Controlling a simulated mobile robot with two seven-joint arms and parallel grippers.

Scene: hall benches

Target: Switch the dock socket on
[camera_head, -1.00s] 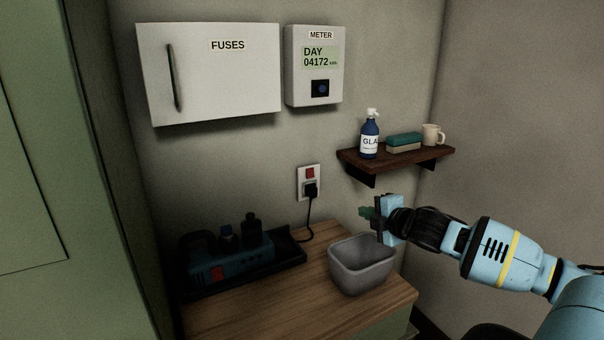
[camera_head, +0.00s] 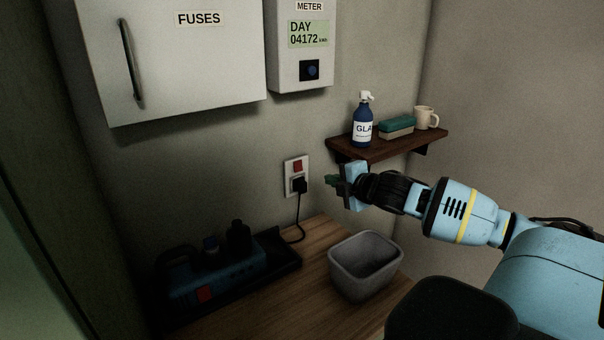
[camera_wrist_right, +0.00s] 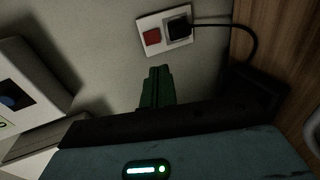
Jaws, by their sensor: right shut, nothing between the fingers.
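The dock socket (camera_head: 296,176) is a white wall plate with a red switch (camera_head: 297,166) at its top and a black plug (camera_head: 299,185) in its lower half. In the right wrist view the red switch (camera_wrist_right: 152,37) and the plug (camera_wrist_right: 179,28) show side by side, beyond my fingertips. My right gripper (camera_head: 331,180) is shut and empty, with its dark green fingers pointing left at the socket, a little to its right. The fingers also show in the right wrist view (camera_wrist_right: 157,86), apart from the switch. My left gripper is not in view.
A grey bin (camera_head: 341,276) and a dark dock (camera_head: 215,273) with a cord to the plug sit on the wooden bench (camera_head: 290,306). Above my gripper is a shelf (camera_head: 395,146) with a spray bottle (camera_head: 362,123), sponge and mug. The fuse box (camera_head: 190,70) and meter (camera_head: 303,72) hang above.

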